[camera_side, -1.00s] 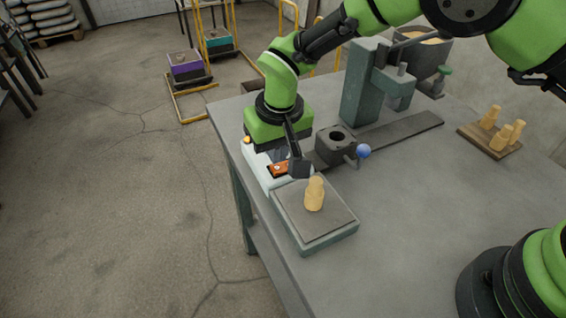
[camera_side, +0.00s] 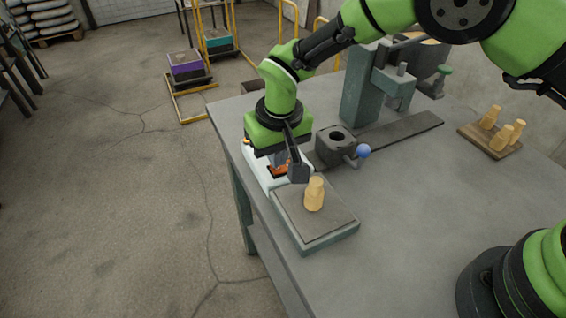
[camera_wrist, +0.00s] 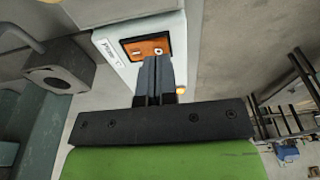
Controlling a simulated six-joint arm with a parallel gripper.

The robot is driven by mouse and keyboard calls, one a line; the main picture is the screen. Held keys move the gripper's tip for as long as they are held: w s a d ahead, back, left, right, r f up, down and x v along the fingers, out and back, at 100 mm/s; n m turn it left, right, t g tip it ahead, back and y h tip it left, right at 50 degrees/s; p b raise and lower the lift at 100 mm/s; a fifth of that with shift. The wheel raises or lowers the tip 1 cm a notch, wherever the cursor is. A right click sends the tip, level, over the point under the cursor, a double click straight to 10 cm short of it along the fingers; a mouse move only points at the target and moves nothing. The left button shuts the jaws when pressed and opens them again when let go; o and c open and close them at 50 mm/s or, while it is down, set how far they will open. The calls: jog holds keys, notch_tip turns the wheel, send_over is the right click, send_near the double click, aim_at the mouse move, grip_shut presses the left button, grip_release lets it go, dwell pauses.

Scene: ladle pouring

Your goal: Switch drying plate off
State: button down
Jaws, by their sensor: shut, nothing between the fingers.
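The drying plate (camera_side: 335,225) is a flat grey plate on a pale green base near the table's front left edge. A tan bottle-shaped piece (camera_side: 314,195) stands upright on it. Its white control housing (camera_side: 257,165) adjoins it at the back, with an orange switch panel (camera_side: 275,171) partly hidden behind my gripper. In the wrist view the orange panel (camera_wrist: 135,48) shows a small white round mark, and an amber lamp (camera_wrist: 180,90) glows beside my fingers. My gripper (camera_side: 279,165) is shut and empty, fingers pointing down at the panel (camera_wrist: 154,62). Contact cannot be told.
A dark block with a hole (camera_side: 335,141) and a blue ball-ended handle (camera_side: 363,151) stand just right of my gripper. A green press-like stand (camera_side: 362,90) is behind. A wooden board (camera_side: 480,143) with several tan pieces is at right. The table's middle right is clear.

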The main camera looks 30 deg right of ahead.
jog(key=shift+f, duration=0.7)
jog(key=shift+r, duration=3.55)
